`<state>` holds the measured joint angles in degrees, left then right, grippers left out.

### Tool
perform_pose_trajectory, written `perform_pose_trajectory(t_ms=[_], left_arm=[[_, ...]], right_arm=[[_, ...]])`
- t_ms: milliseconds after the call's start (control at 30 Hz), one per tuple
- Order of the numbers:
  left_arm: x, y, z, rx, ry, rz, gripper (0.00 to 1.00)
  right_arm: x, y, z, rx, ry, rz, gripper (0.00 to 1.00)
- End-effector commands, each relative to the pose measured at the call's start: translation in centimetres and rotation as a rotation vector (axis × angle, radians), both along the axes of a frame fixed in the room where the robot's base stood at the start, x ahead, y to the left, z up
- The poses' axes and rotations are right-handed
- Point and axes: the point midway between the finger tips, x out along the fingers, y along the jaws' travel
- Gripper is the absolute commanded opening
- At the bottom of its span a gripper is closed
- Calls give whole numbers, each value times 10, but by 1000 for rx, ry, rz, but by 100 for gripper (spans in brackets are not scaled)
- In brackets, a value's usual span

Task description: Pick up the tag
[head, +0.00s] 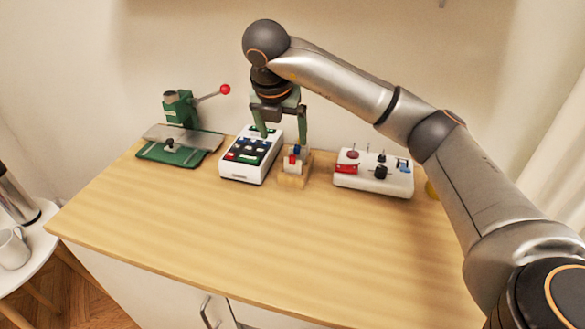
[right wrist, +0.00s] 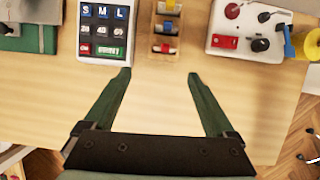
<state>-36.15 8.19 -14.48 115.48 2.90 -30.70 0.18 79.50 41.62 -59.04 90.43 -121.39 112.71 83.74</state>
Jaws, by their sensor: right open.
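I cannot make out for certain which thing is the tag. A small wooden holder (head: 292,181) stands near the back of the table, and it also shows in the right wrist view (right wrist: 153,57). In it sit small coloured pieces: a yellow one (right wrist: 168,5), a blue one (right wrist: 168,27) and a red one (right wrist: 164,48). My right gripper (head: 284,140) points down above the back of the table, between the white keypad and the holder. In the right wrist view its fingers (right wrist: 158,75) are wide apart with nothing between them. My left gripper is not in view.
A white keypad (head: 245,173) with size buttons stands left of the holder. A green press (head: 180,140) with a red-knobbed lever is further left. A white box (head: 373,181) with switches stands right. The wooden table's front (head: 260,235) is clear.

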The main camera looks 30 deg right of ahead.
Motion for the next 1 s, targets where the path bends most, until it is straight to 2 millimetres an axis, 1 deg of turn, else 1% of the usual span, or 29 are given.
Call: perform_pose_trajectory(t_ms=[33,100,167,300,400,633,900,1000], left_arm=[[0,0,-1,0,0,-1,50],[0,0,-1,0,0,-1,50],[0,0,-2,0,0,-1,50],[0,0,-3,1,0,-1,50],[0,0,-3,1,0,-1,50],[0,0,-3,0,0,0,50],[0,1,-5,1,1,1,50],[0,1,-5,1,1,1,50]], right_arm=[[0,-6,2,-17,-8,-22,90],[1,-11,-2,-26,-10,-34,90],[3,-14,-10,-27,-7,-35,90],[10,-22,-35,-26,-6,-35,90],[14,-25,-50,-24,-7,-32,90],[18,-31,-66,-24,-9,-30,90],[27,-42,-102,-24,-8,-29,90],[29,-45,-109,-23,-10,-28,90]])
